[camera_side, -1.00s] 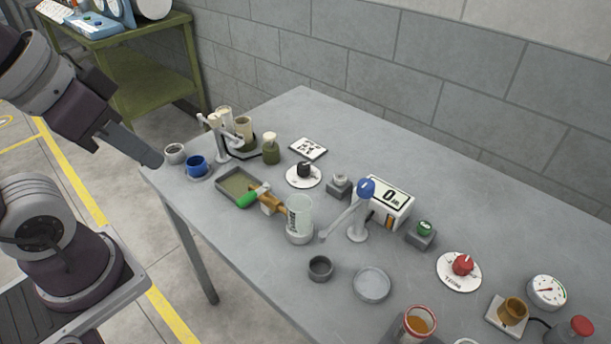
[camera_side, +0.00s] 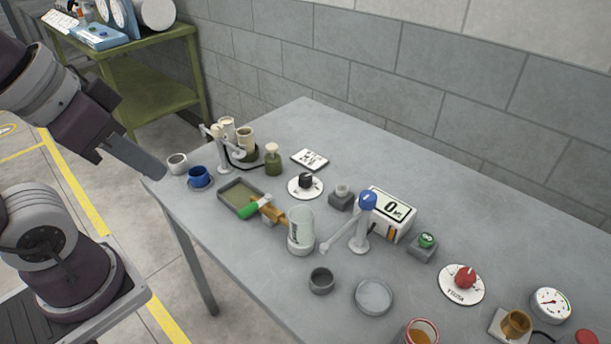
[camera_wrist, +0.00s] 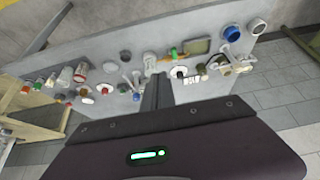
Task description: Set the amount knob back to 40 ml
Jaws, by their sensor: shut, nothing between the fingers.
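Two round white dials with knobs lie on the grey table. One has a black knob (camera_side: 305,180) and sits in the middle of the table; the other has a red knob (camera_side: 465,276) and sits further right. Their markings are too small to read, so I cannot tell which is the amount knob or where either points. The black knob's dial also shows in the wrist view (camera_wrist: 179,72). My gripper (camera_side: 157,171) is shut and empty, near the table's left end beside the grey and blue cups, well away from both dials.
A display box (camera_side: 391,214) reading 0 stands between the dials, with a blue-topped lever (camera_side: 367,201) in front. A clear beaker (camera_side: 301,232), a green-handled tool (camera_side: 250,210) over a tray (camera_side: 236,194), and a green button (camera_side: 427,240) stand nearby. A wall runs behind.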

